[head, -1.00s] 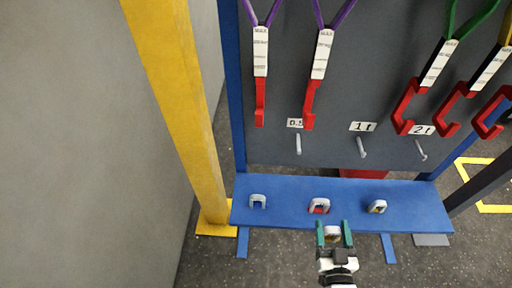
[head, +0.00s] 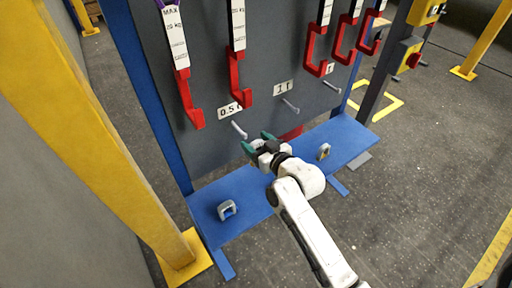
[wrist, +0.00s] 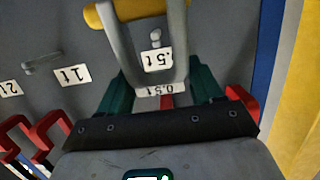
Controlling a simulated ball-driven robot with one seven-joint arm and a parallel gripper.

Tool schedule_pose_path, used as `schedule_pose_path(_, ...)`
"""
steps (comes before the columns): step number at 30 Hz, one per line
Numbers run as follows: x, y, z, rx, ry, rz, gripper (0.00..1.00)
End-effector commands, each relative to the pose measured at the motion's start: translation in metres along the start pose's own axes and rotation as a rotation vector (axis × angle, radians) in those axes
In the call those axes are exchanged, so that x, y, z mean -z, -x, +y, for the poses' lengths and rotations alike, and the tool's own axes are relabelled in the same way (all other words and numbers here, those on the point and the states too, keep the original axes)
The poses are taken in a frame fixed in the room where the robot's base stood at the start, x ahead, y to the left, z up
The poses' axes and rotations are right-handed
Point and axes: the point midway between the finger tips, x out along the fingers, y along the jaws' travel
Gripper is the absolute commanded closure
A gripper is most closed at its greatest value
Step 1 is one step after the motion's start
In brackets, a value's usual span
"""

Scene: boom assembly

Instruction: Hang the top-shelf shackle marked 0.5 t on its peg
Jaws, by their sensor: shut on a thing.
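My gripper (head: 259,142) is up in front of the grey board, just right of and below the 0.5 t peg (head: 238,130). In the wrist view its green fingers (wrist: 160,88) are shut on a grey shackle (wrist: 181,45) with a yellow pin. The shackle's curved end, marked 0.5 t, lies between the fingers, and the pin points away from them. The peg (wrist: 155,38) and its 0.5 t label (wrist: 157,61) show through the shackle's opening. I cannot tell the gap between shackle and peg. The head view does not show the shackle clearly.
The blue shelf (head: 250,225) holds a shackle at left (head: 227,210) and another at right (head: 323,152); my arm covers its middle. The 1 t peg (head: 290,105) is empty. Red hooks (head: 190,105) hang above the pegs. A yellow post (head: 100,150) stands at left.

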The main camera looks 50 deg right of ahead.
Motion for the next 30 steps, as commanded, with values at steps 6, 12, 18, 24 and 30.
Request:
schedule_pose_path(6,0.002,-0.011,0.000,0.000,0.000,0.003,0.76)
schedule_pose_path(12,0.003,-0.021,0.000,-0.001,0.000,0.003,0.76)
schedule_pose_path(18,0.004,-0.032,0.000,-0.001,0.001,0.004,0.76)
schedule_pose_path(24,0.005,-0.043,0.000,0.000,0.001,0.003,0.76)
schedule_pose_path(30,0.006,-0.054,0.000,0.000,0.000,0.003,0.76)
